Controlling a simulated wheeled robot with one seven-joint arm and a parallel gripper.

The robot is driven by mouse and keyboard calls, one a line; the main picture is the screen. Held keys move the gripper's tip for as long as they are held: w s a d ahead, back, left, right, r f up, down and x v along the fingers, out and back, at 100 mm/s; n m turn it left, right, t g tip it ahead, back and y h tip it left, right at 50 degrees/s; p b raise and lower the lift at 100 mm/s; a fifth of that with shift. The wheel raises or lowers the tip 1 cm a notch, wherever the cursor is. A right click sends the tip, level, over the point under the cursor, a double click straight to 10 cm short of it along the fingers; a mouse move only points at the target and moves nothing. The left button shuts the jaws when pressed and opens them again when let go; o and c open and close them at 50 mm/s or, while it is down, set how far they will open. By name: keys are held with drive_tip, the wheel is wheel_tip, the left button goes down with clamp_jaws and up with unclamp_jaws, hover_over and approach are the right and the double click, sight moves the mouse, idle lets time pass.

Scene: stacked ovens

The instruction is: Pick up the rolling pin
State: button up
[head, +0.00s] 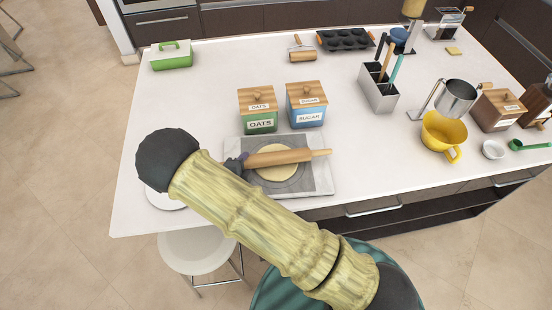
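The wooden rolling pin (280,157) lies across a round of pale dough (278,174) on a grey and white board (318,181) near the counter's front edge. Its right handle is clear; its left end meets a small dark part that seems to be my gripper (236,163). My arm crosses in front and hides most of the gripper. I cannot tell whether its fingers are open or around the pin's left end.
Oats (257,109) and sugar (306,104) canisters stand just behind the board. A grey utensil holder (379,90) and yellow measuring cup (443,134) are to the right. A stool (199,251) stands below the front edge. The left counter is mostly clear.

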drive_tip(key=shift+w+d+f, duration=0.1)
drive_tip(key=shift+d+f, duration=0.05)
drive_tip(key=shift+d, duration=0.05)
clamp_jaws()
drive_tip(key=shift+w+a+r, duration=0.1)
drive_tip(key=shift+w+r, duration=0.15)
drive_tip(key=shift+r, duration=0.2)
wheel_tip(320, 180, up, 9)
drive_tip(key=b, duration=0.3)
drive_tip(key=shift+s+a+r, duration=0.1)
drive_tip(key=shift+s, duration=0.05)
